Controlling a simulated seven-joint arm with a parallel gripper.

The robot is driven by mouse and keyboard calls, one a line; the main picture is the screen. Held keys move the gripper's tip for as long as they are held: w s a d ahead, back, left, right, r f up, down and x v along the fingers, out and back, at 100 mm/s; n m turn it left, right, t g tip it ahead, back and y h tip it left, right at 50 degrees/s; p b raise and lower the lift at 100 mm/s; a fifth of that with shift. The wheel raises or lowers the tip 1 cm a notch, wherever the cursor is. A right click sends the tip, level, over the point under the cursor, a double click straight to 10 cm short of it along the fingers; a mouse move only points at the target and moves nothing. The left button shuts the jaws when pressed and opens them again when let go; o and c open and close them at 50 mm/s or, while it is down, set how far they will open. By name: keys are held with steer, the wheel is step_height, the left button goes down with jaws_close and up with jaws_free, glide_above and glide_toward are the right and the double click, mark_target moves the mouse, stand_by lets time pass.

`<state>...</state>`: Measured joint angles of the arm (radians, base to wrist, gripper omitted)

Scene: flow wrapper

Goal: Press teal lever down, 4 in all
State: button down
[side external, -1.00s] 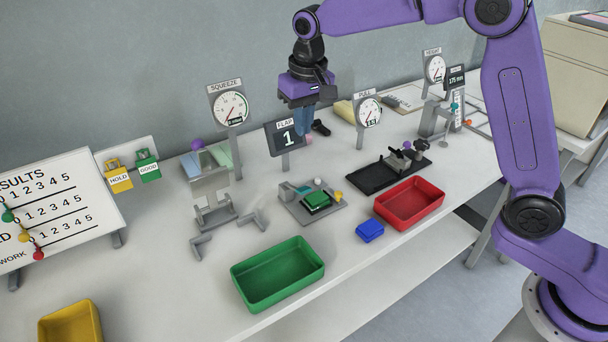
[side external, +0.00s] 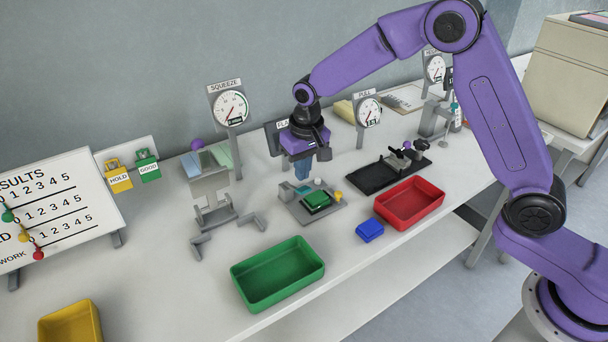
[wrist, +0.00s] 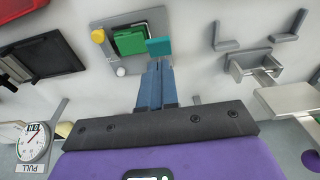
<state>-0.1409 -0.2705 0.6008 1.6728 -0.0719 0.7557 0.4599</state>
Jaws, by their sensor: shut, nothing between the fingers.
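The teal lever (side external: 303,189) is on a small grey plate (side external: 327,214), beside a green block (side external: 317,200). In the wrist view the teal lever (wrist: 158,46) is a flat paddle at the block's edge. My gripper (side external: 303,177) points down over the lever end of the plate. Its blue fingers are together and empty, and their tips (wrist: 158,62) appear just beside the lever in the wrist view. I cannot tell whether they touch it. The flap display (side external: 273,137) behind is mostly covered by my gripper, and its number is hidden.
A yellow knob (side external: 338,195) and a white knob (side external: 318,182) stand on the same plate. The squeeze gauge (side external: 231,108) is left and the pull gauge (side external: 369,110) right. Green (side external: 277,273) and red (side external: 410,203) trays and a blue block (side external: 369,230) lie in front.

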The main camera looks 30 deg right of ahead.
steer(key=shift+s+f, duration=0.35)
steer(key=shift+f, duration=0.45)
steer(key=shift+s+f, duration=0.1)
